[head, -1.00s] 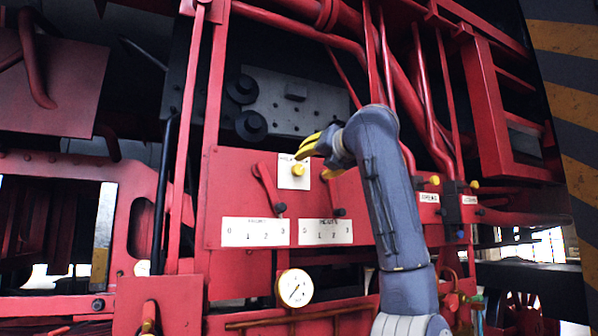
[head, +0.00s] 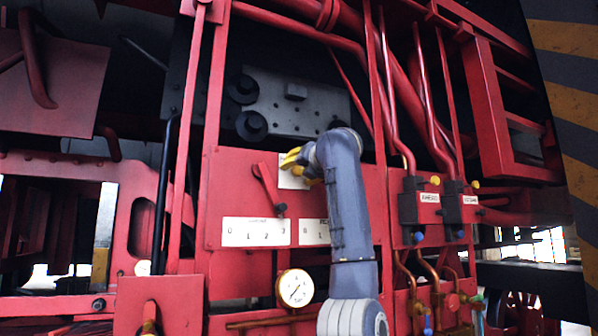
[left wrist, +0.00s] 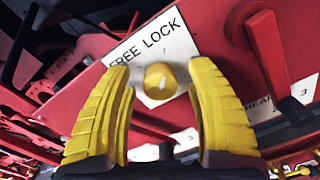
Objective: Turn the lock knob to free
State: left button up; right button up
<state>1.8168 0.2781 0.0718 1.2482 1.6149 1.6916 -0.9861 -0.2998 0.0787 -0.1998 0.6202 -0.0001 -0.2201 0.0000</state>
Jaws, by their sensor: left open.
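The yellow lock knob (left wrist: 160,81) sits on a white label plate (left wrist: 178,50) reading FREE LOCK, in the left wrist view. My left gripper (left wrist: 162,82) is open, with its two yellow fingers on either side of the knob in that view. Whether the fingers reach around it or stop short of it I cannot tell. In the head view my left gripper (head: 291,163) is at the label plate (head: 291,182) and hides the knob. My right gripper is not in view.
The red panel (head: 235,185) carries a red lever (head: 265,188) left of the gripper and a numbered scale plate (head: 255,232) below. A pressure gauge (head: 294,288) sits lower. Red pipes and valves with yellow and blue caps are at the right.

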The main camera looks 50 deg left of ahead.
pick_arm(q)
jog(key=shift+c, duration=0.2)
grip_shut()
dwell(0.3)
jog(key=shift+n, duration=0.3)
jog(key=n, duration=0.3)
jog(key=shift+n, duration=0.4)
jog(key=n, duration=0.4)
jog(key=shift+n, duration=0.3)
jog(key=n, duration=0.4)
jog(key=shift+n, duration=0.3)
jog(key=shift+n+g, duration=0.3)
jog(key=shift+n, duration=2)
